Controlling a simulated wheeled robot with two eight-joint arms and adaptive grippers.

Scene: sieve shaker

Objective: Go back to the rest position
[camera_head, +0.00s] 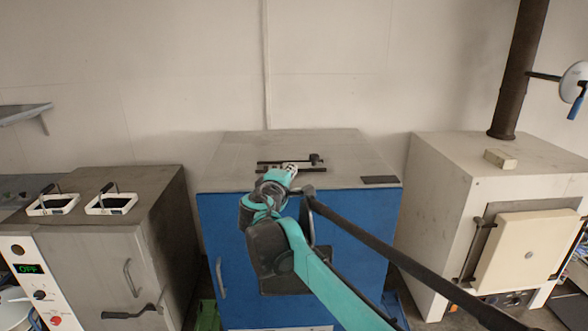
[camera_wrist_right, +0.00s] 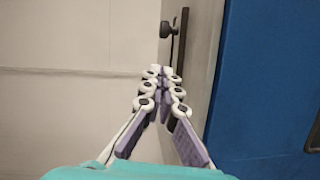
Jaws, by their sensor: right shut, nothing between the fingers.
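My right gripper (camera_head: 289,169) is in front of and above the top of the blue-fronted cabinet (camera_head: 345,215) in the head view. In the right wrist view my right gripper (camera_wrist_right: 160,72) has its fingers together with nothing between them. A dark bar with a knob (camera_wrist_right: 177,30) on the cabinet's grey top lies beyond the fingertips; I cannot tell whether they touch it. That bar also shows in the head view (camera_head: 314,160), partly behind the gripper. My left gripper is in neither view.
On the left stands a grey oven (camera_head: 85,260) with two white-rimmed trays (camera_head: 112,204) on top. On the right stands a pale furnace (camera_head: 440,210) with a flue pipe (camera_head: 516,70) and a small block (camera_head: 500,159) on top. A plain wall (camera_head: 190,70) is behind.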

